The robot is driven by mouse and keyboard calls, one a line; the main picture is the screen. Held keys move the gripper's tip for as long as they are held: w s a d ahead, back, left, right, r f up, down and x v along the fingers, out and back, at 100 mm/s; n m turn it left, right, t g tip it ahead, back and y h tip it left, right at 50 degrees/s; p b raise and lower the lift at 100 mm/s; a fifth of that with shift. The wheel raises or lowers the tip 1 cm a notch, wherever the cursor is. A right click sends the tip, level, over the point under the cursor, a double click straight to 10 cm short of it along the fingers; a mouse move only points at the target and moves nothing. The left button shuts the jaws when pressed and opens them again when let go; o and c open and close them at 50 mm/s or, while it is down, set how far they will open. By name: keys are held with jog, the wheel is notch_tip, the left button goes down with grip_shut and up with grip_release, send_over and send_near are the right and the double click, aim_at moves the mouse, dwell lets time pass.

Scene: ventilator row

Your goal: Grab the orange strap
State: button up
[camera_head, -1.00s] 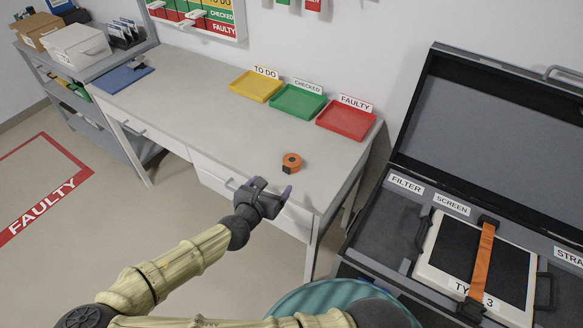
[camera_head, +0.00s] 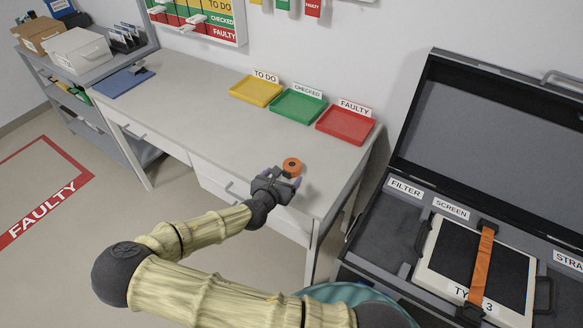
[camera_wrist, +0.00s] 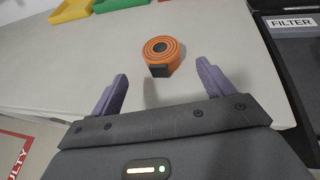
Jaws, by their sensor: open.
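The orange strap is a rolled-up coil with a dark end piece. It lies on the grey table near its front right part, in the head view (camera_head: 292,166) and in the wrist view (camera_wrist: 162,52). My gripper (camera_head: 277,181) is at the table's front edge, just short of the coil. In the wrist view the two purple fingers of my gripper (camera_wrist: 162,88) are spread apart with nothing between them. The coil sits beyond the fingertips, roughly centred between them. A second orange strap (camera_head: 481,262) runs across a white screen unit in the case at the right.
Yellow (camera_head: 256,91), green (camera_head: 298,106) and red (camera_head: 345,124) trays stand along the back of the table (camera_head: 200,110). An open dark case (camera_head: 405,215) stands to the right. A blue clipboard (camera_head: 122,82) lies at the left end. The middle of the table is clear.

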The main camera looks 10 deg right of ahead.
aim_at(289, 170)
jog(key=shift+x, duration=1.55)
jog(key=shift+d+p+x, duration=0.25)
jog(key=shift+p+x, duration=0.4)
jog(key=shift+x, duration=2)
jog(key=shift+s+a+r, duration=0.1)
jog(key=shift+s, duration=0.05)
